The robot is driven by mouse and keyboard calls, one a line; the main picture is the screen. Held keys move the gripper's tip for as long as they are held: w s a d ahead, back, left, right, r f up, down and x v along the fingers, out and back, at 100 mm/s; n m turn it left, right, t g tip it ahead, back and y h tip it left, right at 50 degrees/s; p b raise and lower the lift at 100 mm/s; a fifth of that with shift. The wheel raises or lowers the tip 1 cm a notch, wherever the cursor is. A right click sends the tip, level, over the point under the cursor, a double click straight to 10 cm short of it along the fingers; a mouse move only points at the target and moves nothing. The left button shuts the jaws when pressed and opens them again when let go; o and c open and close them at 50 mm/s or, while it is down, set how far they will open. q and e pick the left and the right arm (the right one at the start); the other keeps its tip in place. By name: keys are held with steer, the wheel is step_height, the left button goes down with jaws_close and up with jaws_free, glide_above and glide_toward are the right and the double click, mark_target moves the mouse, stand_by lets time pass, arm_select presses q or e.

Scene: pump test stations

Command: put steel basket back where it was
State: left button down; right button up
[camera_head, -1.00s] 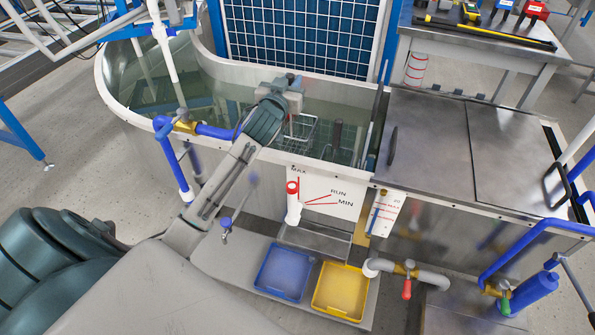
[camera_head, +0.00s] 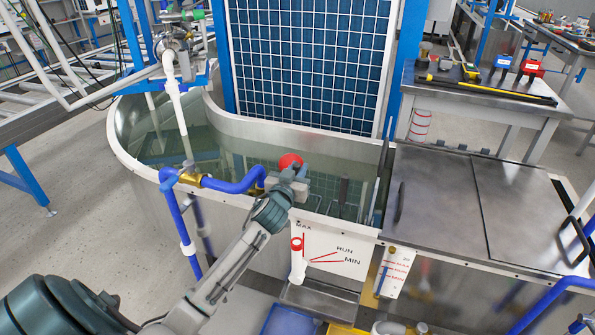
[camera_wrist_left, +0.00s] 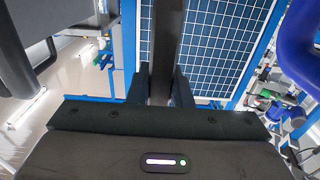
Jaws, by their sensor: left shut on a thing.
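In the head view my left gripper (camera_head: 291,181) is over the front part of the water tank (camera_head: 250,130), close to its front rim. A round red knob shows just above the fingers. In the left wrist view the gripper (camera_wrist_left: 162,85) is shut on a dark upright bar (camera_wrist_left: 167,45), which seems to be the handle of the steel basket. Thin wires of the basket (camera_head: 313,201) show low in the tank beside the gripper, partly hidden by it and the rim. I cannot tell whether the basket touches the tank floor. My right gripper is not in view.
A blue pipe (camera_head: 225,186) with a brass fitting crosses the tank's front rim left of the gripper. A blue-framed grid panel (camera_head: 310,65) stands behind the tank. A steel lidded top (camera_head: 435,200) is at the right. A level plate (camera_head: 335,258) hangs in front.

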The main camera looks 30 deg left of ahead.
arm_select(q)
steer(key=shift+f, duration=0.15)
steer(key=c, duration=1.3)
jaws_free()
steer(key=shift+r, duration=0.2)
steer(key=v, duration=1.2)
steer(key=s+d+f+m+g+h, duration=0.1)
steer(key=s+d+f+g+h, duration=0.1)
steer(key=s+d+f, duration=0.3)
steer(key=s+d+f+m+g+h, duration=0.1)
steer(key=s+d+f+g, duration=0.2)
steer(key=s, duration=0.8)
steer(key=s+d+f+m+g+h, duration=0.1)
steer(key=s+d+f+g+h, duration=0.1)
steer(key=s+d+f, duration=0.6)
steer(key=shift+s+f+g+h+b, duration=0.1)
steer(key=shift+s+g+h+b, duration=0.2)
steer(key=shift+g, duration=0.4)
